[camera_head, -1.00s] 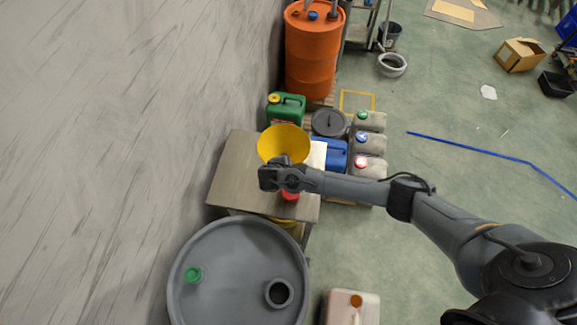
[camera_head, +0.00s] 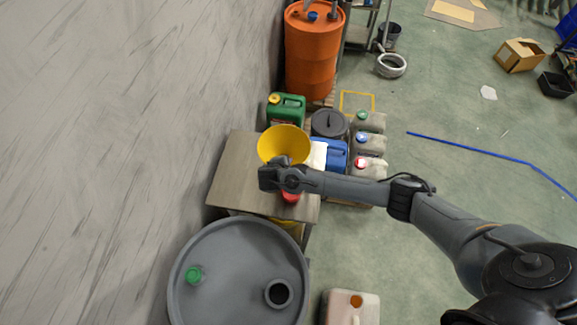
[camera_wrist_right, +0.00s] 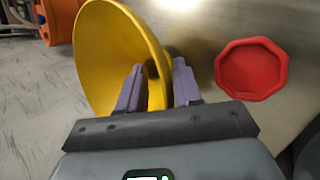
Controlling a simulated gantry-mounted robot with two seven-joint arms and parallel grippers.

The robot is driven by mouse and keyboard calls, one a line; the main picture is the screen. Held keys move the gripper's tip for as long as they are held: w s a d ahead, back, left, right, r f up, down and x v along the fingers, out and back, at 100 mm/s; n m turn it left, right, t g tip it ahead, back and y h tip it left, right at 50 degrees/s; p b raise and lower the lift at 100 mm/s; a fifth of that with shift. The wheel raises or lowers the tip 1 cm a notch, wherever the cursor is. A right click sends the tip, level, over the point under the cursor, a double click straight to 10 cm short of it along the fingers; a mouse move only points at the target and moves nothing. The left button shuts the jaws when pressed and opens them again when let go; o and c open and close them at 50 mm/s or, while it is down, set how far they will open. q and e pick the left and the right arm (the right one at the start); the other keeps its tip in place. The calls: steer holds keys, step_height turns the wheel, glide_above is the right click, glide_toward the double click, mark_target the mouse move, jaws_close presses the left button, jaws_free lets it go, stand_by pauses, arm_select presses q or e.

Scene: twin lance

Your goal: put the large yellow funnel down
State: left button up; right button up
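The large yellow funnel (camera_head: 284,142) is upright with its wide mouth up, over the metal table (camera_head: 236,170). My right gripper (camera_head: 270,175) is at its near side in the head view and hides its lower part. I cannot tell there whether the spout touches the table. In the right wrist view the funnel (camera_wrist_right: 110,55) fills the upper left. My left gripper is not in view.
A red object (camera_head: 291,196) is on the table close to my right gripper; it also shows in the right wrist view (camera_wrist_right: 252,68). A grey drum (camera_head: 235,260) stands in front. Green (camera_head: 287,108) and blue (camera_head: 330,153) canisters stand behind. The table's left part is clear.

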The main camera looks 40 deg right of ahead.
steer(key=v, duration=1.1)
steer(key=shift+a+r+p, duration=0.25)
steer(key=shift+r+p, duration=0.05)
steer(key=shift+p, duration=0.1)
steer(key=shift+s, duration=0.1)
